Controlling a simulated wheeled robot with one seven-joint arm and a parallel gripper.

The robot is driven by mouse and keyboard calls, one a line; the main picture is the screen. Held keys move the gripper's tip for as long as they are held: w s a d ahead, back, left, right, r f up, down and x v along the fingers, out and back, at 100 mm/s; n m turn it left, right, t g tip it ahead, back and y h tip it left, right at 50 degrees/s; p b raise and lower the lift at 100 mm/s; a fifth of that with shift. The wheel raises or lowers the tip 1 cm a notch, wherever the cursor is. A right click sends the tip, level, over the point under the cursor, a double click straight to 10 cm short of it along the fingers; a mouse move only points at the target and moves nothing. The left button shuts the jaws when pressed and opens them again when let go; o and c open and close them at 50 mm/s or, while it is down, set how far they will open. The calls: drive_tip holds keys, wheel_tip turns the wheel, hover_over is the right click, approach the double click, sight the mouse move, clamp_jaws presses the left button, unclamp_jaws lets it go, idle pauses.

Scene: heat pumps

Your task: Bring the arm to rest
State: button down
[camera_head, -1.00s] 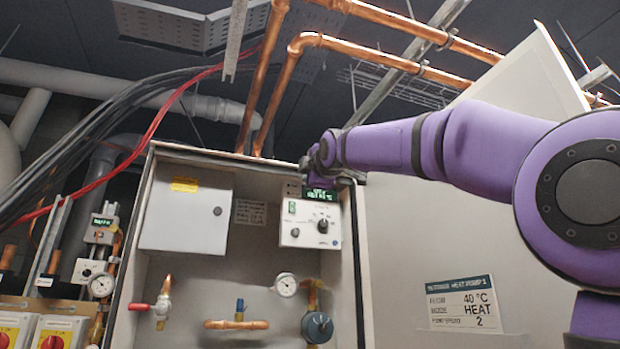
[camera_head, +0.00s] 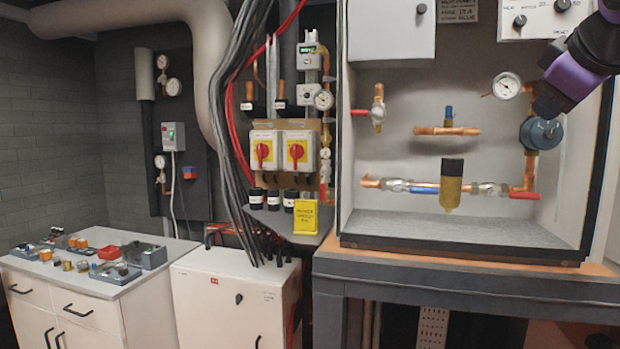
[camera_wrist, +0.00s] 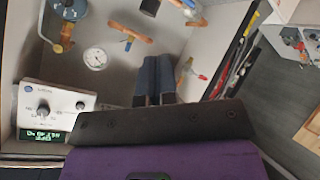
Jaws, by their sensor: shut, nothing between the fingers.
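My gripper (camera_wrist: 155,62) shows in the wrist view with its two grey-blue fingers side by side, touching, with nothing between them. It points into the open heat pump cabinet (camera_head: 400,222), apart from the fittings. In the head view, the dark end of my purple arm (camera_head: 552,98) hangs at the upper right, in front of the cabinet's right side. It overlaps the area near the blue round valve (camera_head: 541,133); I cannot tell the gap. The fingers are not clear in the head view.
A white control panel with a knob and lit display (camera_wrist: 45,120) is at lower left in the wrist view. Pressure gauges (camera_head: 507,86) and copper pipes line the cabinet. A worktop with small parts (camera_head: 135,290) and a white box (camera_head: 240,300) stand left. The floor (camera_wrist: 275,100) looks open.

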drive_tip(key=s+a+f+m+g, duration=0.1)
drive_tip(key=s+f+m+g, duration=0.1)
drive_tip(key=s+f, duration=0.3)
drive_tip(key=s+a+f+m+g+y, duration=0.1)
drive_tip(key=s+f, duration=0.4)
drive_tip(key=f, duration=0.6)
drive_tip(key=s+a+f+m+g, duration=0.2)
drive_tip(key=s+f+m+g, duration=0.1)
drive_tip(key=s+f, duration=0.2)
wheel_tip(320, 180, down, 3)
drive_tip(key=shift+a+r+y, duration=0.1)
drive_tip(key=shift+a+y, duration=0.1)
drive_tip(key=shift+y, duration=0.1)
